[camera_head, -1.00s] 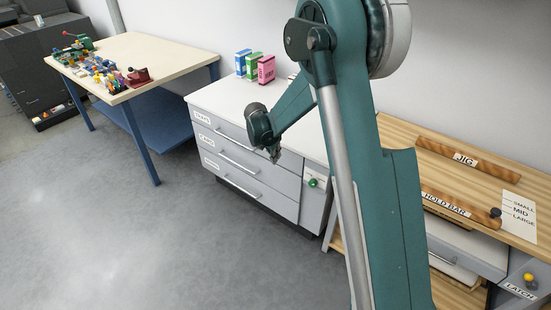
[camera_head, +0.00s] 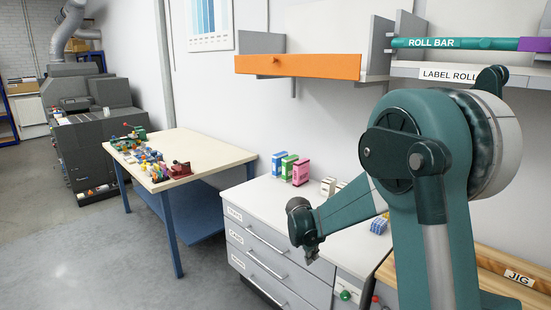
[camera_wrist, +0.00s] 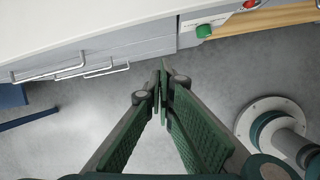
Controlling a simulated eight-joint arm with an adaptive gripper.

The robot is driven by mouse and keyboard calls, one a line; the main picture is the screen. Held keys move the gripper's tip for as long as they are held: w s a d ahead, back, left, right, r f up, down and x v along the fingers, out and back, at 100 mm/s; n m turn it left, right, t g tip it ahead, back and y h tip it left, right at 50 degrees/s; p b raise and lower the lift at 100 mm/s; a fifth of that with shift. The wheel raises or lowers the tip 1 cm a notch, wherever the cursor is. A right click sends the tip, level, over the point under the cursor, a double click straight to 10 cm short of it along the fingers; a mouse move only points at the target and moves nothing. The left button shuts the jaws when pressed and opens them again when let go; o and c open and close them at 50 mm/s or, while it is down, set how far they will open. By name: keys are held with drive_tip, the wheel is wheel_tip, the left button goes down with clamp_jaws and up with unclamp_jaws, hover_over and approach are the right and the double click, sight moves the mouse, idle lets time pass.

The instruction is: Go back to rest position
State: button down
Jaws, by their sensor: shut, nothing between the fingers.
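My gripper (camera_head: 311,258) hangs at the end of my teal arm, in front of the grey drawer cabinet (camera_head: 262,262) in the head view. In the wrist view my gripper (camera_wrist: 161,88) points down past the cabinet's front edge toward the floor. Its green-padded fingers meet at the tips with nothing between them. Below them is bare grey floor (camera_wrist: 190,120).
A cream table (camera_head: 200,150) with several small coloured objects stands at left. An orange-fronted shelf (camera_head: 300,66) and a roll bar (camera_head: 450,43) are on the wall. The floor at left is clear.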

drive_tip(key=s+d+r+m+t+y, duration=0.1)
drive_tip(key=s+d+r+m, duration=0.2)
drive_tip(key=s+r+m, duration=0.5)
drive_tip(key=s+d+r+m+t, duration=0.1)
drive_tip(key=s+d+r+m, duration=0.2)
drive_tip(key=s+r, duration=0.85)
drive_tip(key=s+d+m+t+y, duration=0.1)
drive_tip(key=s+m, duration=1.2)
drive_tip(key=s, duration=1.2)
drive_tip(key=shift+s+d+f+t+y, duration=0.15)
drive_tip(key=shift+d+f+t+y, duration=0.15)
drive_tip(key=shift+d+f+t, duration=0.1)
idle(0.9)
